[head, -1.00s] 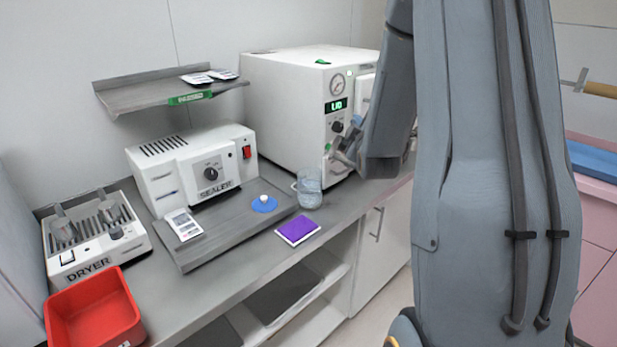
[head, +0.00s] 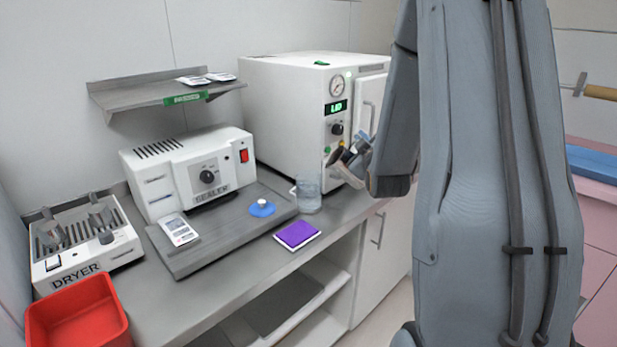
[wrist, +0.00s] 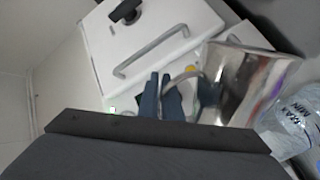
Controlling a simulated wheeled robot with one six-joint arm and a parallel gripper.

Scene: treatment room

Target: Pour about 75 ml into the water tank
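A clear tank (head: 308,196) with a side handle stands on the counter in front of the white steriliser. In the wrist view, the clear tank (wrist: 294,124) shows dark marking near the right edge. A blue lid with a white knob (head: 262,208) lies left of it on the sealer's plate. My gripper (wrist: 160,97) has its dark blue fingers close together at the handle of a shiny metal jug (wrist: 246,80). In the head view the metal jug (head: 347,166) is tilted, above and right of the tank. The jug's contents and the tank's water level are unclear.
The white steriliser (head: 292,105) with a lit "LID" display stands right behind the tank. A purple pad (head: 298,235) lies at the counter's front edge. The sealer (head: 190,170), dryer (head: 85,245) and red bin (head: 78,315) are to the left. A shelf (head: 150,97) overhangs the sealer.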

